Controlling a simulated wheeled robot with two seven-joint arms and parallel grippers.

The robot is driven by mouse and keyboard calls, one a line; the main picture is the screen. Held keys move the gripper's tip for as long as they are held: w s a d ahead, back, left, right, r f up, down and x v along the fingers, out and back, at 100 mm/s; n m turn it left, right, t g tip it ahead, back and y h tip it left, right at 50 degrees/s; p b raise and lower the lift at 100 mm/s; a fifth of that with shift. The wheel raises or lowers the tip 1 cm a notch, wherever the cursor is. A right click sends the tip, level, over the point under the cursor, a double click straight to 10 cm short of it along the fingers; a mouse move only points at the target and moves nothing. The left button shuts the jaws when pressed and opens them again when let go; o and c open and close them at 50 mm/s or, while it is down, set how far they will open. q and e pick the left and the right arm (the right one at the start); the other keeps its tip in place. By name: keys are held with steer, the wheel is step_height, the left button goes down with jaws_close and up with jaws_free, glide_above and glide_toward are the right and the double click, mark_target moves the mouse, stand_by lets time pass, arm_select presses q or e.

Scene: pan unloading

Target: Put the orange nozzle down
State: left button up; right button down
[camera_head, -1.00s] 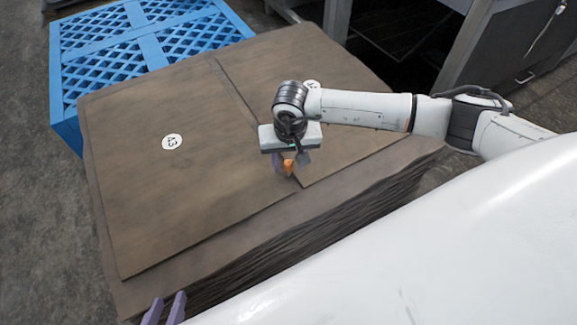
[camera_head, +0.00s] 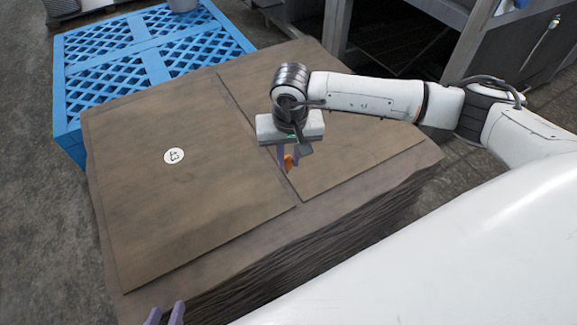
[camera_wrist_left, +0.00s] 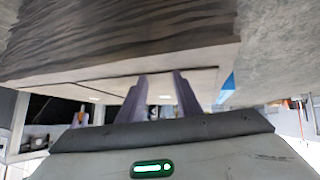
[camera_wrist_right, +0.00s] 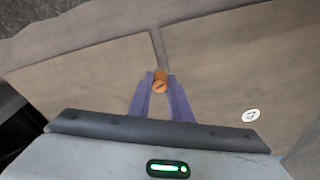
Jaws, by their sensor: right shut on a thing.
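The orange nozzle (camera_head: 289,162) is held between the purple fingers of my right gripper (camera_head: 286,161), over the seam between the two brown boards. In the right wrist view the nozzle (camera_wrist_right: 160,82) shows its round end between the fingertips (camera_wrist_right: 160,80). I cannot tell for sure whether it touches the board. My left gripper (camera_head: 165,315) shows only its purple fingertips at the bottom edge of the head view. In the left wrist view its fingers (camera_wrist_left: 160,84) stand apart with nothing between them.
The brown stack (camera_head: 330,240) has a left board (camera_head: 185,215) with a round "43" label (camera_head: 174,156) and a right board (camera_head: 370,150). Both boards are largely bare. A blue pallet (camera_head: 140,60) carrying a grey container (camera_head: 183,4) stands behind at the left. A grey cabinet (camera_head: 500,70) is at the back right.

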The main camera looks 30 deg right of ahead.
steer(key=shift+r, duration=1.05)
